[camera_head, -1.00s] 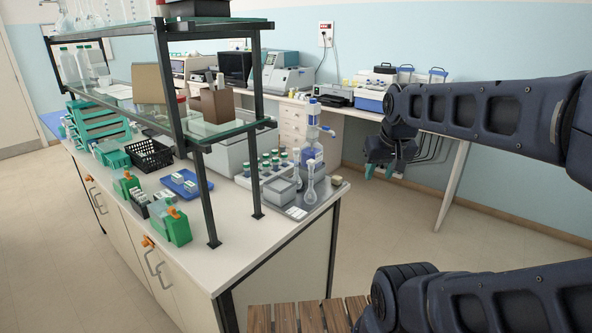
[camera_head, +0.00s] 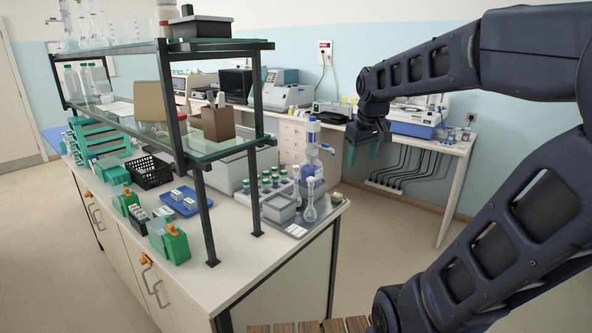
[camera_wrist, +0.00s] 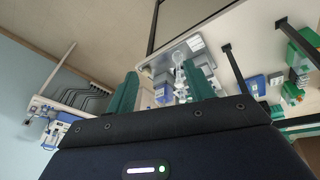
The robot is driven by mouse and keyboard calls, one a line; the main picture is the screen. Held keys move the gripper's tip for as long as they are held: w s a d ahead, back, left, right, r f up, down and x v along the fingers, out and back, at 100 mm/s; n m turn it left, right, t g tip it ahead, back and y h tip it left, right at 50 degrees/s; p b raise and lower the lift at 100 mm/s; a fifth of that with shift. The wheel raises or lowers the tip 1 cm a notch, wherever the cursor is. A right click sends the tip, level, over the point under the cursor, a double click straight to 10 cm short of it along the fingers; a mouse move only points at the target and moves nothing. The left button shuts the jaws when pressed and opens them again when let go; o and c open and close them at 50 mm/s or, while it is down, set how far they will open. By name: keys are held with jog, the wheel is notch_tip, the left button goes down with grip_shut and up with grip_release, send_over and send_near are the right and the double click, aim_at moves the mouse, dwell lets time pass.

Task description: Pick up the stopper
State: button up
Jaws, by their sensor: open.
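Two clear long-necked flasks stand upright on a grey tray (camera_head: 322,212) at the bench's near right end. The front flask (camera_head: 310,212) has a pale stopper (camera_head: 310,183) at its top. A small tan piece (camera_head: 336,197) lies at the tray's right edge; I cannot tell whether it is also a stopper. My gripper (camera_head: 362,153) is open and empty, with teal fingers pointing down, in the air to the right of and beyond the tray. In the wrist view, clear glassware (camera_wrist: 180,72) shows between the gripper's fingers (camera_wrist: 163,88), some distance off.
A blue-labelled dispenser bottle (camera_head: 312,160) stands behind the flasks. A rack of green-capped vials (camera_head: 268,182) and a grey box (camera_head: 280,207) are to the left. The glass shelf's dark post (camera_head: 257,140) rises left of the tray. Open floor lies right of the bench.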

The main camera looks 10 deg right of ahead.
jog(key=w+a+r+n+g, duration=0.1)
jog(key=w+a+r+n, duration=0.15)
jog(key=w, duration=0.75)
jog(key=n+g, duration=0.3)
jog(key=n, duration=0.9)
send_over(296, 166)
notch_tip(296, 166, down, 11)
jog(key=shift+m, duration=0.25)
jog(key=f, duration=0.4)
jog(key=shift+w+d+f, duration=0.15)
jog(key=shift+d+f, duration=0.1)
jog(key=shift+f, duration=0.05)
jog(key=shift+a+f, duration=0.15)
jog(key=shift+f, duration=1.2)
jog(key=shift+a+f, duration=0.1)
jog(key=shift+f, duration=1.2)
jog(key=c, duration=1)
